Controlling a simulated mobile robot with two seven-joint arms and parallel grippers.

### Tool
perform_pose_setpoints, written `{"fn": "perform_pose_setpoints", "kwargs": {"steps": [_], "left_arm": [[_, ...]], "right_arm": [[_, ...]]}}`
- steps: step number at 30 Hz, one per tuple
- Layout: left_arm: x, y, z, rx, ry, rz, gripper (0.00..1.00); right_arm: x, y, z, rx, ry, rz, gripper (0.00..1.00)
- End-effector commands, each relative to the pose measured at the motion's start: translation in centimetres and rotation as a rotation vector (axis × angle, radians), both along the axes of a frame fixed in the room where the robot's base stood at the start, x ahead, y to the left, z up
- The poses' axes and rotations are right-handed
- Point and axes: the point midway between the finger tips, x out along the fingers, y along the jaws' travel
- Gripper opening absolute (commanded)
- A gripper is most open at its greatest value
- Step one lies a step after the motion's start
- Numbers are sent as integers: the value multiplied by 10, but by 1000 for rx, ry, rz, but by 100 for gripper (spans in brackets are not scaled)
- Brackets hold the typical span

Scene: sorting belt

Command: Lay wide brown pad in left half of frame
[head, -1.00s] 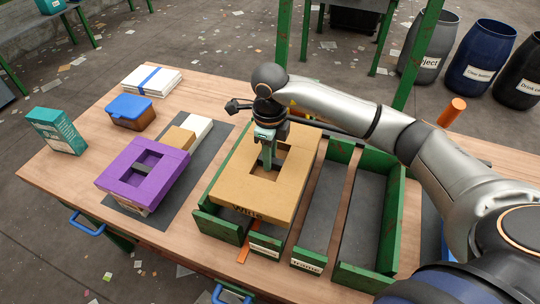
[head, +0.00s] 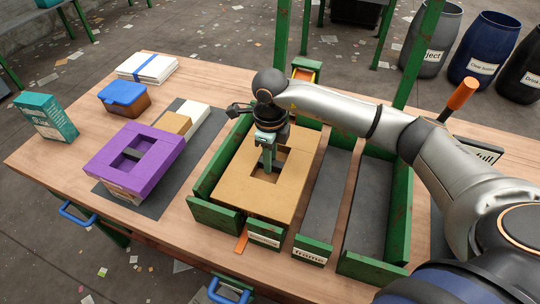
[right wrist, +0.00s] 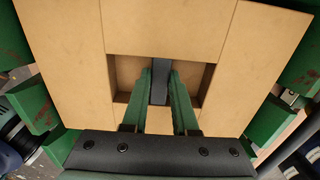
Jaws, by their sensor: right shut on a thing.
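The wide brown pad (head: 285,198) is a flat tan block with a rectangular opening and a grey grip bar in it. It lies level in the left half of the green frame (head: 207,181), between the left wall and the middle strip. I cannot tell whether it touches the frame's floor. My right gripper (head: 268,167) points down into the opening. In the right wrist view its green fingers (right wrist: 160,82) are closed on the grey bar (right wrist: 160,68), with pad around them. The fingers hide part of the bar. My left gripper is not in view.
The frame's right channel (head: 362,205) is empty. A purple pad (head: 108,163) rests over a dark mat (head: 150,208) on the left. An orange handle (head: 462,93) rises at right.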

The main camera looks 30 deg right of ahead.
Motion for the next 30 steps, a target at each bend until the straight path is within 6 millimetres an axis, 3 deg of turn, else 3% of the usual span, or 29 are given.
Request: {"fn": "perform_pose_setpoints", "kwargs": {"steps": [23,24,30], "left_arm": [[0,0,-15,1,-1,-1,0],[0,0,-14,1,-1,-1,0],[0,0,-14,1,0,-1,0]], "right_arm": [[0,0,-19,0,-1,0,0],[1,0,-18,1,-2,0,29],[0,0,-17,0,-1,0,52]]}}
